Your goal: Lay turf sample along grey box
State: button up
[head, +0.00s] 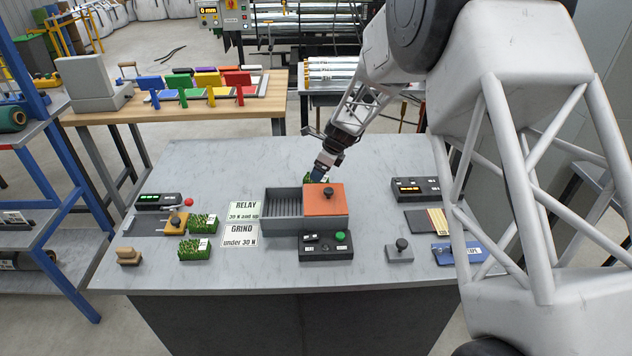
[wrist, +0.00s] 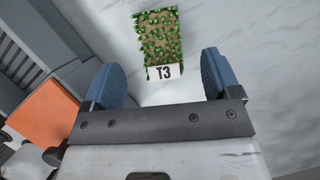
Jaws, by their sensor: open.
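A turf sample labelled T3 (wrist: 160,35) lies on the grey table in the wrist view, green tufts around a brown middle. In the head view a little of its green (head: 307,179) shows behind the grey box, mostly hidden. My gripper (wrist: 163,78) is open, with blue fingers. The sample lies ahead of the fingertips, roughly between their lines, and is not gripped. In the head view my gripper (head: 319,174) is just behind the grey box (head: 281,224). The box has a ribbed open left part and an orange block with a dark knob (head: 324,200) on its right.
Two more turf samples (head: 203,223) (head: 195,249) lie at the left, by RELAY (head: 244,210) and GRIND (head: 239,235) signs. A panel with a green button (head: 326,252) stands before the box. A knobbed grey block (head: 399,254) is at right. Table behind the box is mostly clear.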

jog(key=shift+x, duration=2.5)
jog(key=c, duration=1.1)
jog(key=shift+c, duration=0.2)
jog(key=shift+r, duration=5)
